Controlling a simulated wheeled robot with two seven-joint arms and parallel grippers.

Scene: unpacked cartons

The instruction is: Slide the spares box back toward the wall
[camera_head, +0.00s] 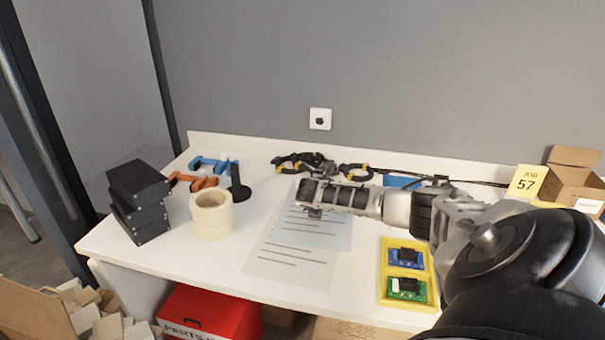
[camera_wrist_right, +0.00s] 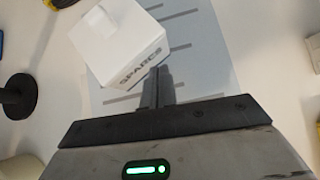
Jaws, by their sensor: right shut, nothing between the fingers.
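The spares box (camera_wrist_right: 128,45) is a small white carton with SPARES printed on its near side. In the right wrist view it stands at upper left, turned at an angle, partly over the printed sheets. My right gripper (camera_wrist_right: 163,80) is shut with nothing between its fingers. Its fingertips are right by the box's near lower corner; I cannot tell whether they touch. In the head view my right gripper (camera_head: 315,212) is over the papers, its arm reaching in from the right. I cannot make out the box there. My left gripper is not in view.
Printed sheets (camera_head: 290,268) lie mid-table. Tape rolls (camera_head: 212,216), stacked black boxes (camera_head: 140,200) and a black stand (camera_head: 238,184) are left. Black-and-yellow tools (camera_head: 300,163) lie near the wall (camera_head: 400,80). A yellow tray (camera_head: 390,300) and carton (camera_head: 572,182) are right.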

